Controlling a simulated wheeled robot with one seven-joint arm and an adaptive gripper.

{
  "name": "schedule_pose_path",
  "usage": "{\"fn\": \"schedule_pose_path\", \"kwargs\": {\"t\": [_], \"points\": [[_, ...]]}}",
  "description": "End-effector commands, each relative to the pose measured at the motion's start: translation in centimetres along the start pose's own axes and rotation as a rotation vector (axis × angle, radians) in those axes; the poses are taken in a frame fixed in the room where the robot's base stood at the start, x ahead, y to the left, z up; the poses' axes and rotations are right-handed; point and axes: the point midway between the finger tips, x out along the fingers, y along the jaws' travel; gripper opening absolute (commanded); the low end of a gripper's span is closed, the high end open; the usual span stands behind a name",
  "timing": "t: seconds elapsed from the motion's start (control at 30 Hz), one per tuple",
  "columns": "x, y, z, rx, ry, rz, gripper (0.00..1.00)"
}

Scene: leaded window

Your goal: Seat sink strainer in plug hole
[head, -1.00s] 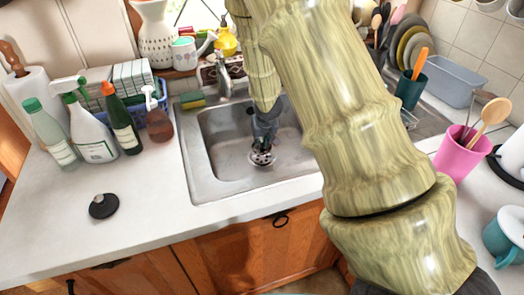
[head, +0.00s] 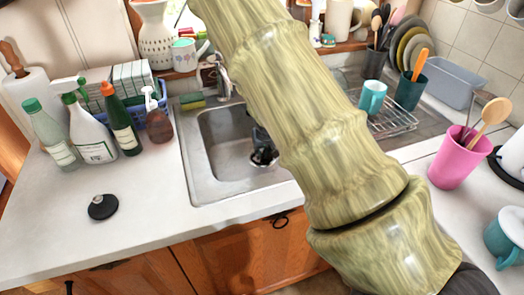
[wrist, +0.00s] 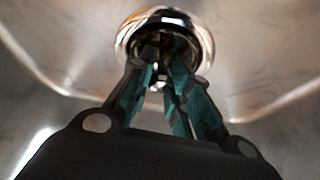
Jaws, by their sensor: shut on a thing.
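The sink strainer shows in the wrist view as a shiny round metal rim (wrist: 204,46) with a dark centre. My gripper (wrist: 160,60) has its fingertips close together at that centre, shut on the strainer. In the head view my gripper (head: 263,150) is low inside the steel sink basin (head: 217,150), near its floor, and partly covered by my arm. The strainer is mostly hidden there. I cannot make out the plug hole apart from the strainer, nor tell whether the strainer sits flush in it.
A black plug (head: 103,207) lies on the left worktop. Several bottles (head: 92,130) stand left of the sink. The tap (head: 221,78) is behind the basin. A wire rack with a teal mug (head: 372,97) and a pink cup (head: 458,160) are at the right.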

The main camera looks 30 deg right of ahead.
Motion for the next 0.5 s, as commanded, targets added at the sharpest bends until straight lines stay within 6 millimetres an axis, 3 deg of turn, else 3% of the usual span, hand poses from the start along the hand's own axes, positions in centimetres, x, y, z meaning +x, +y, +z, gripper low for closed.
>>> {"fn": "schedule_pose_path", "kwargs": {"t": [0.07,0.1,0.2,0.5], "points": [[0.23,0.01,0.11,0.0,-0.001,0.0,0.0],[0.18,0.0,0.08,0.0,0.0,0.0,0.24],[0.17,0.01,0.08,0.0,0.0,0.0,0.4],[0.18,0.01,0.09,0.0,-0.001,0.0,0.4]]}}
